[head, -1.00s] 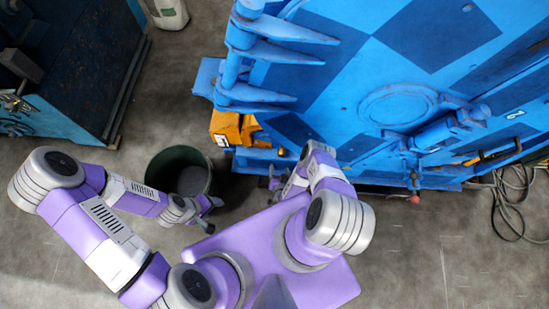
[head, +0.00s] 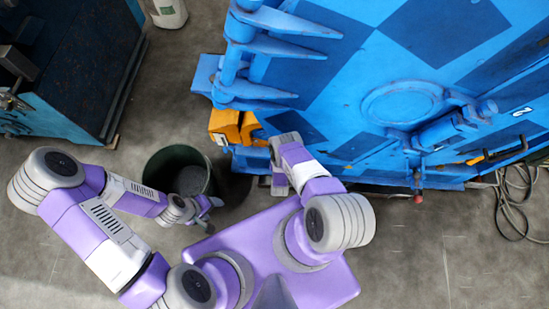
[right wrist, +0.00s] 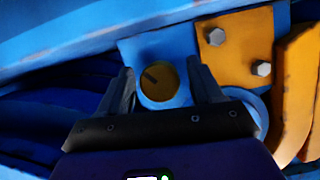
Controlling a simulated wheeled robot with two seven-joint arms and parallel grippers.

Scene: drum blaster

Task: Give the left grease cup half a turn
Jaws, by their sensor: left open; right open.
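In the right wrist view a round brass grease cup (right wrist: 158,88) with a dark slot mark on its face sits on a blue mount. My right gripper (right wrist: 163,76) is open, with one finger on each side of the cup and a gap to both. I cannot tell how deep the cup lies between the fingers. In the head view my right wrist hides the cup at the blue machine's (head: 330,60) lower edge. My left gripper (head: 212,210) is open and empty, low beside the dark bin, away from the cup.
An orange bracket (right wrist: 238,45) with two bolts is right of the cup, beside another orange part (right wrist: 296,85). A dark green bin (head: 160,165) stands near my left arm. Cables (head: 515,205) lie on the floor at right. Open floor (head: 420,250) lies at lower right.

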